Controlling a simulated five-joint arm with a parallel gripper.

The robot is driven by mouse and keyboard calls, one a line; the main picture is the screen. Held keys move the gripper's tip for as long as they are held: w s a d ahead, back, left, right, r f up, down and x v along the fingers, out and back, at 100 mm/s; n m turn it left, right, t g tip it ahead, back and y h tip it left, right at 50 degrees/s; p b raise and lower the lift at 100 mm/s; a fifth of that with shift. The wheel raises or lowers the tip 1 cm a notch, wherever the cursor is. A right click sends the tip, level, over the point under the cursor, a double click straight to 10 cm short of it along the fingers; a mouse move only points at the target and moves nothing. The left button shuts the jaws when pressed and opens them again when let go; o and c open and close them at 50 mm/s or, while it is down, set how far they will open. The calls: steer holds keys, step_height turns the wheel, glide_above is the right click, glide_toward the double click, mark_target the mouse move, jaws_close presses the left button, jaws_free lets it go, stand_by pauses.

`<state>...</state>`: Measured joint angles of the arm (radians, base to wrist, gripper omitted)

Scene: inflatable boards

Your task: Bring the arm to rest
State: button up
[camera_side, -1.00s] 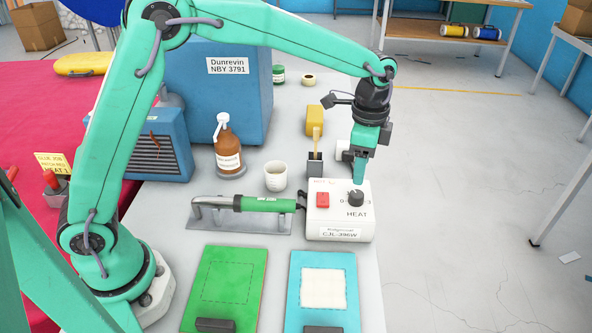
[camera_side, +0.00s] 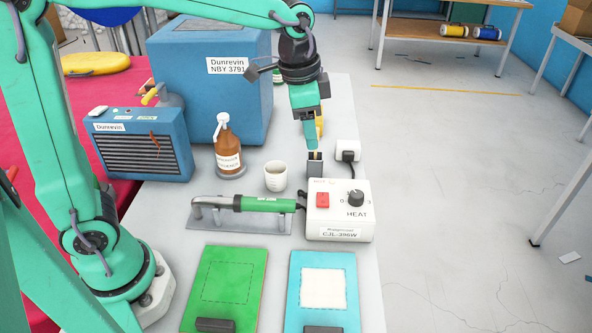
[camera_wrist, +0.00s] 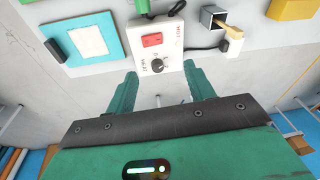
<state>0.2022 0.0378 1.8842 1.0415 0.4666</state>
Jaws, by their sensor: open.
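The white heat control box (camera_side: 338,212), with a red switch and a black knob, also shows in the wrist view (camera_wrist: 150,27) beyond the fingertips. The arm reaches over from the left. The gripper partly hides the yellow thing behind it.
A hot-air tool with a green grip (camera_side: 265,204) lies on a metal stand. A white cup (camera_side: 276,176), a brown bottle (camera_side: 228,150) and a blue radio-like box (camera_side: 140,143) stand nearby. Green (camera_side: 225,285) and light-blue boards (camera_side: 323,318) lie in front. A socket (camera_side: 347,149) sits at the bench's right edge.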

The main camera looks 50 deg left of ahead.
steer(key=s+a+n+t, duration=0.1)
steer(key=s+a+n, duration=0.2)
steer(key=s, duration=0.5)
steer(key=s+a+n+t, duration=0.2)
steer(key=s+a+n, duration=0.2)
steer(key=s, duration=0.5)
steer(key=shift+s+a+r+n+t, duration=0.2)
steer(key=shift+a+r+n+t, duration=0.15)
steer(key=shift+a, duration=0.25)
